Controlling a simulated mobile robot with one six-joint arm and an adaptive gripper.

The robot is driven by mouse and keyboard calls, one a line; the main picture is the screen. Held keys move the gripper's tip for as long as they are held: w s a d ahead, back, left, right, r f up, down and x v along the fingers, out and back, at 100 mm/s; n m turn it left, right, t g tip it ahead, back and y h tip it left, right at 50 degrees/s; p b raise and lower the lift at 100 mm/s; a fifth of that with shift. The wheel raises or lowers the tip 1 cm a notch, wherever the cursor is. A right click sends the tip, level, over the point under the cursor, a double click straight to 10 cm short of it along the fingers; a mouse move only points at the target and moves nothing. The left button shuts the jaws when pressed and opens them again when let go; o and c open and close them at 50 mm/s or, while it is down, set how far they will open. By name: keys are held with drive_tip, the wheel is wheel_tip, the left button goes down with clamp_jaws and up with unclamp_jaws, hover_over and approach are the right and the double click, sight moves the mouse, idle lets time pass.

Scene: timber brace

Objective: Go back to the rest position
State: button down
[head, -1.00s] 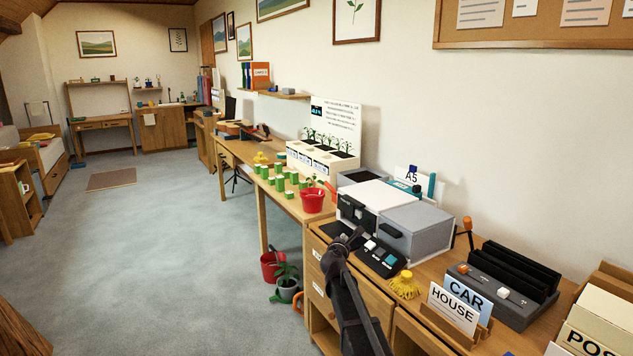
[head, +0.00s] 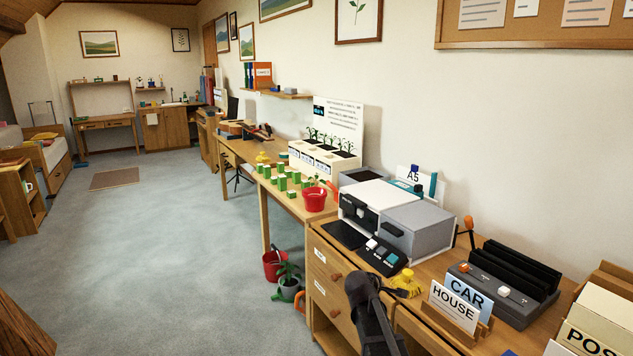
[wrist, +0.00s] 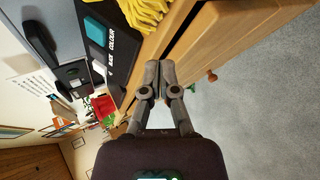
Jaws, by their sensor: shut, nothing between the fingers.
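My gripper shows in the wrist view (wrist: 157,78) with its two fingers together and nothing between them. It is in front of the wooden drawer cabinet (head: 335,295), near the cabinet's front edge. In the head view my dark arm reaches up from the bottom, right of the cabinet's left drawers. The gripper's fingertips are hard to make out there. The printer (head: 405,222) with its button panel (head: 381,256) stands on the cabinet top beyond the arm. The panel also shows in the wrist view (wrist: 105,55).
A yellow fringed object (head: 407,284) lies close to the arm. The HOUSE card (head: 453,308) and CAR card (head: 468,291) stand to its right. A red pot (head: 314,199) stands beyond the printer. The grey floor (head: 160,250) at left is largely clear.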

drive_tip(key=s+a+f+m+g+y, duration=0.1)
drive_tip(key=s+f+m+g+y, duration=0.2)
drive_tip(key=s, duration=0.6)
drive_tip(key=s+a+f+m+g+y, duration=0.1)
drive_tip(key=s+f+m+g, duration=0.15)
drive_tip(key=s+m, duration=0.5)
drive_tip(key=s+f+m+g+y, duration=0.2)
drive_tip(key=s+m+g, duration=0.15)
drive_tip(key=s, duration=0.75)
wheel_tip(320, 180, up, 24)
drive_tip(key=n+p, duration=0.1)
drive_tip(key=p, duration=2.3)
drive_tip(key=shift+a+p, duration=0.2)
drive_tip(key=shift+p, duration=0.15)
